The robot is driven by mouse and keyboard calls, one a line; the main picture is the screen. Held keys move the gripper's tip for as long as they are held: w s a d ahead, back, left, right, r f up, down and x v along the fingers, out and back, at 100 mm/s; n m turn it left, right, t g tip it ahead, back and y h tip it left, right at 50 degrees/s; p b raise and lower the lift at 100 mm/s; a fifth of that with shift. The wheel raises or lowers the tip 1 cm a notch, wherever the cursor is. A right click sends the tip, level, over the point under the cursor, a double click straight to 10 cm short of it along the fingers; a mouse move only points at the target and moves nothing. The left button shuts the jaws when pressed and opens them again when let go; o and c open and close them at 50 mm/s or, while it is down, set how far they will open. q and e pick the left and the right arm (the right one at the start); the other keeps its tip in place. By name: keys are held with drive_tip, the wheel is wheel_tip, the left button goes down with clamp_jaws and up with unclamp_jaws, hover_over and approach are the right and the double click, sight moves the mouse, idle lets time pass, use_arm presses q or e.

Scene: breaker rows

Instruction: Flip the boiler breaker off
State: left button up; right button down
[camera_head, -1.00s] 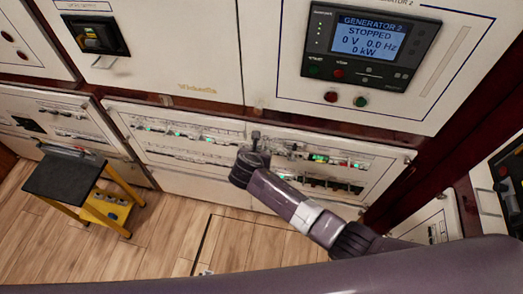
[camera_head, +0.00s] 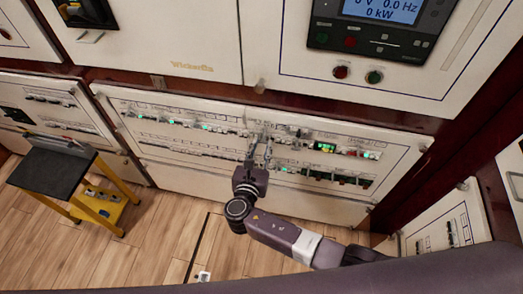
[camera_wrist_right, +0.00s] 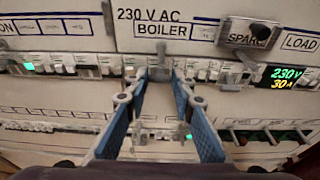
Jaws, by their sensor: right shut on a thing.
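The breaker panel (camera_head: 215,165) is a white board with rows of small switches and green lights. In the right wrist view the BOILER label (camera_wrist_right: 160,29) sits above the upper row. Below it is the boiler breaker (camera_wrist_right: 159,74), a small grey block between my fingertips. My right gripper (camera_head: 264,140) reaches up to the panel's upper row in the head view. In the right wrist view its blue-padded fingers (camera_wrist_right: 159,80) come together at that breaker and are shut on it. The fingertips partly hide the lever, so its position is unclear. My left gripper is out of view.
A SPARE block (camera_wrist_right: 248,33) and a lit 230 V display (camera_wrist_right: 285,77) are right of the fingers. A lower breaker row (camera_head: 325,180) runs beneath. A black-topped yellow step stool (camera_head: 50,170) stands left on the wooden floor. The generator screen (camera_head: 383,8) is above.

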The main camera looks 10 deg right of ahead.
drive_tip(key=shift+f+b, duration=0.15)
drive_tip(key=shift+b, duration=0.15)
drive_tip(key=shift+t, duration=0.3)
drive_tip(key=c, duration=1.6)
unclamp_jaws()
drive_tip(key=v, duration=1.2)
drive_tip(key=shift+a, duration=0.1)
